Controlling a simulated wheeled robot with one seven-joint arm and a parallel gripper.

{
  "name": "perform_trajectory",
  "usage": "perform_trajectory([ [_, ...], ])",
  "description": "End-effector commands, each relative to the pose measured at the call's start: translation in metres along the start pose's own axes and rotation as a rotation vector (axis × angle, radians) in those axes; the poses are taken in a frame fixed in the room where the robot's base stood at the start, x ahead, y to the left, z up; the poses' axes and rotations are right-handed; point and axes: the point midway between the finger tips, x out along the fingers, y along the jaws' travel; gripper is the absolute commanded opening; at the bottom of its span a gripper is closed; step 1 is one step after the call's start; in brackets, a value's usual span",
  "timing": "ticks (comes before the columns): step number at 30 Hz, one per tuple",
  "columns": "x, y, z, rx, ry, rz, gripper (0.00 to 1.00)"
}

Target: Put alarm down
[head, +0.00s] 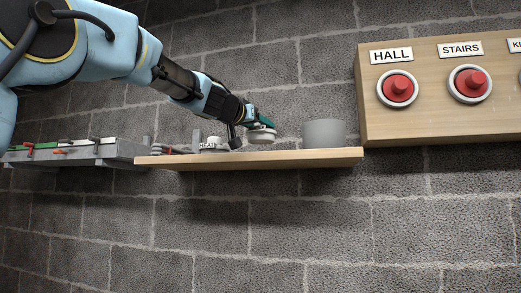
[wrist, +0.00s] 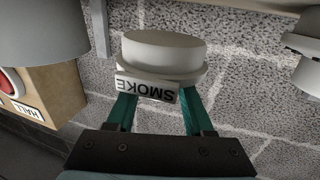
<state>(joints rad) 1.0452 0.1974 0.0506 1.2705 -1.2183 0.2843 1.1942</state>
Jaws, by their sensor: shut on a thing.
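My gripper (head: 259,123) is shut on a round white alarm (head: 262,135). In the wrist view the alarm (wrist: 165,52) sits between the two green fingers (wrist: 157,108), with its SMOKE label facing the camera. In the head view the alarm appears a little above the wooden shelf (head: 250,160), with a small gap beneath it. Another white alarm (head: 211,146), its label seeming to read HEAT, stands on the shelf to the left. A grey cylinder (head: 324,133) stands on the shelf to the right.
A wooden panel (head: 440,118) with red buttons labelled HALL and STAIRS is on the wall at right. A grey tray (head: 115,151) with tools adjoins the shelf at left. Some shelf between the HEAT alarm and the cylinder looks clear.

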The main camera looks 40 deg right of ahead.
Motion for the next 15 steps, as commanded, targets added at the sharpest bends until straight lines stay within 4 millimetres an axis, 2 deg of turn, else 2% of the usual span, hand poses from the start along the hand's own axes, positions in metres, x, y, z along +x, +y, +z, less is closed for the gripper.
perform_trajectory([
  [5, 0.000, 0.000, 0.015, -0.001, 0.000, 0.000, 0.00],
  [9, 0.000, 0.000, 0.037, -0.001, 0.000, 0.000, 0.00],
  [15, 0.000, 0.000, 0.044, 0.001, 0.000, -0.001, 0.00],
])
